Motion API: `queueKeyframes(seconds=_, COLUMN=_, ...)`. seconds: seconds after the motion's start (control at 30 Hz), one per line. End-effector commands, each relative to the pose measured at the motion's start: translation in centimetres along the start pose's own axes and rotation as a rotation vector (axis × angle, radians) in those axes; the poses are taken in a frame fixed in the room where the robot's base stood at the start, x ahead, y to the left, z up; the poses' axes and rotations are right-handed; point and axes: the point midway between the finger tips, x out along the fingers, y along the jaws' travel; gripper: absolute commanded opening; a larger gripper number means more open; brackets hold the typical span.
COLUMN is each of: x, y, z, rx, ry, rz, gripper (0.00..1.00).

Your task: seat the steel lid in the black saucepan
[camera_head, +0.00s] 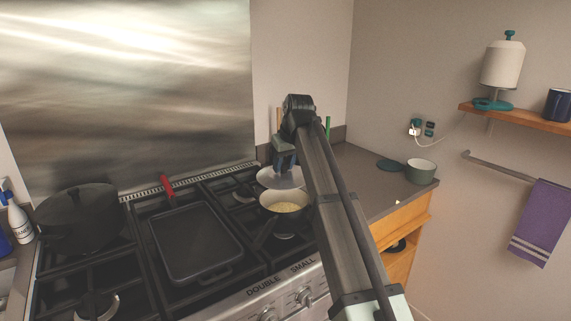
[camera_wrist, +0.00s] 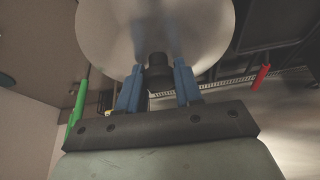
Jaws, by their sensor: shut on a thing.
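My gripper (camera_head: 285,160) is shut on the black knob of the steel lid (camera_head: 280,178). In the wrist view the knob (camera_wrist: 157,72) sits between the blue fingers, with the round lid (camera_wrist: 155,28) spread out beyond them. The black saucepan (camera_head: 270,212) stands on the right part of the stove, with yellowish food inside. The lid is held level or nearly so, just behind and above the saucepan's far rim in the head view. Most of the saucepan's opening is uncovered. My arm passes close to its right side, and the lid hides what lies beyond it in the wrist view.
A dark pot (camera_head: 78,219) stands farther left. Upright utensils (camera_head: 328,126) stand behind my arm.

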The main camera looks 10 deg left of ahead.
Motion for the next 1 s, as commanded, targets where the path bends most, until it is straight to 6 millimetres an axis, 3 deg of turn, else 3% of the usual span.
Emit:
queueKeyframes(seconds=0.37, x=0.6, y=0.0, z=0.3, rx=0.000, ry=0.000, rz=0.000, gripper=0.00)
queueKeyframes(seconds=1.0, x=4.2, y=0.0, z=1.8, rx=0.000, ry=0.000, rz=0.000, gripper=0.00)
